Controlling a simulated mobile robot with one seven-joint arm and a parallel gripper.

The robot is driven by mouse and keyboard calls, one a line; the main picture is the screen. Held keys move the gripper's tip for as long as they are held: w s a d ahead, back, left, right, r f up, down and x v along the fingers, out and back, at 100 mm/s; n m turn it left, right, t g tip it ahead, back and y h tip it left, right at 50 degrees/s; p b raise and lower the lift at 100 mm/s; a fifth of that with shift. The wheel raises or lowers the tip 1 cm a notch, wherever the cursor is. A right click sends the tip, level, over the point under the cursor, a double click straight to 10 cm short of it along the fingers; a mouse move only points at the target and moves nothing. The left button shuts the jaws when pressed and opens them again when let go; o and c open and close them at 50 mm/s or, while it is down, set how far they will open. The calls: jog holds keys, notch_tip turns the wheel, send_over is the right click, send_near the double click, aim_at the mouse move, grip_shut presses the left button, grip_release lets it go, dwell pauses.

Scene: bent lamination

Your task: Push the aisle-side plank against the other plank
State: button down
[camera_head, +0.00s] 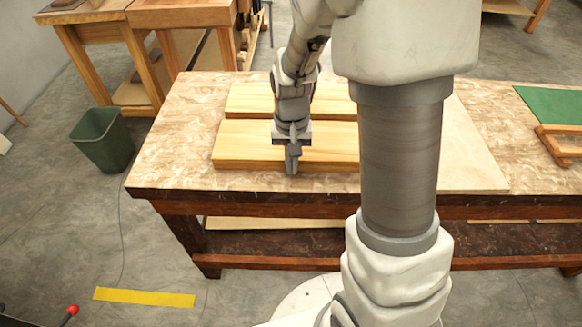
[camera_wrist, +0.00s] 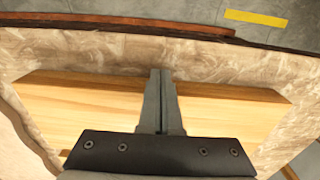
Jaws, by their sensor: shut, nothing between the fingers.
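Two light wooden planks lie side by side on the workbench (camera_head: 170,165). The near, aisle-side plank (camera_head: 240,145) is parallel to the far plank (camera_head: 247,100), with a narrow gap showing between them. My arm hides part of both planks. My gripper (camera_head: 292,172) is shut and empty, pointing down at the near plank's front long edge. In the wrist view the shut fingertips (camera_wrist: 160,72) reach the aisle-side edge of the near plank (camera_wrist: 70,105). I cannot tell whether they touch it.
A strip of bare bench top lies between the near plank and the bench's front edge. A flat pale board (camera_head: 470,160) and a green sheet (camera_head: 552,105) are on the right. A green bin (camera_head: 103,140) stands on the floor at left. Yellow tape (camera_head: 145,297) marks the floor.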

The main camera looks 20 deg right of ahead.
jog(key=shift+w+d, duration=0.1)
jog(key=shift+w, duration=0.05)
jog(key=shift+w+d, duration=0.3)
jog(key=shift+w, duration=0.6)
jog(key=shift+w+d, duration=0.25)
jog(key=shift+w, duration=0.6)
